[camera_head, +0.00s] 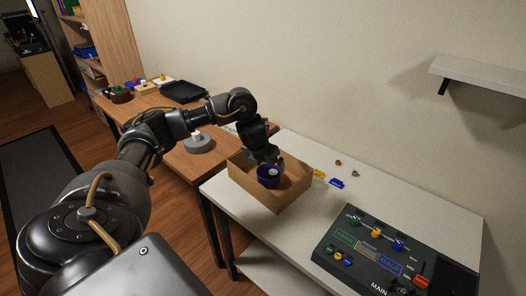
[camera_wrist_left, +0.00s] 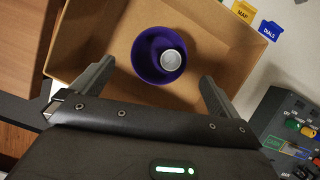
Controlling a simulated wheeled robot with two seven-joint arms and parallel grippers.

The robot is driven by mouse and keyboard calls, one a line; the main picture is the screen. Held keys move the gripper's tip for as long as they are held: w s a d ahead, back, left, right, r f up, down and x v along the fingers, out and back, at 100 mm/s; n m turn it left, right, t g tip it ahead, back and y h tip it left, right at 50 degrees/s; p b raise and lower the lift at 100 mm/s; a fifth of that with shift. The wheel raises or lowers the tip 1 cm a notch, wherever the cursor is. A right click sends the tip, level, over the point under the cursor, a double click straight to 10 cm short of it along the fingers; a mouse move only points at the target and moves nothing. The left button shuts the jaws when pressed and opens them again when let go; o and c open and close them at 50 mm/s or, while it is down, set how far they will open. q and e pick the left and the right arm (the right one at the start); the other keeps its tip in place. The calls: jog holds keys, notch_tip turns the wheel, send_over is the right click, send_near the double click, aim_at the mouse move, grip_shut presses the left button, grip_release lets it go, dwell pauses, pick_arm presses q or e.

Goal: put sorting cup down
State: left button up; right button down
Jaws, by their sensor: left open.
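A purple sorting cup (camera_head: 268,178) is inside an open cardboard box (camera_head: 286,194) on the white table. In the left wrist view the cup (camera_wrist_left: 142,62) appears upright in the box (camera_wrist_left: 215,30), with a pale round piece (camera_wrist_left: 171,60) inside it. My left gripper (camera_head: 268,160) is over the box, just above the cup. In the left wrist view its two fingers (camera_wrist_left: 155,82) are spread wide, one on each side of the cup and apart from it. My right gripper is not in view.
A dark control panel (camera_head: 365,250) stands on the white table (camera_head: 240,222), right of the box. A wooden table (camera_head: 150,125) with a grey round object (camera_head: 198,145) is at left. A wall shelf (camera_head: 480,75) is upper right.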

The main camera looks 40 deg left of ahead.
pick_arm(q)
jog(key=p+v, duration=0.1)
jog(key=v, duration=0.3)
dwell(0.6)
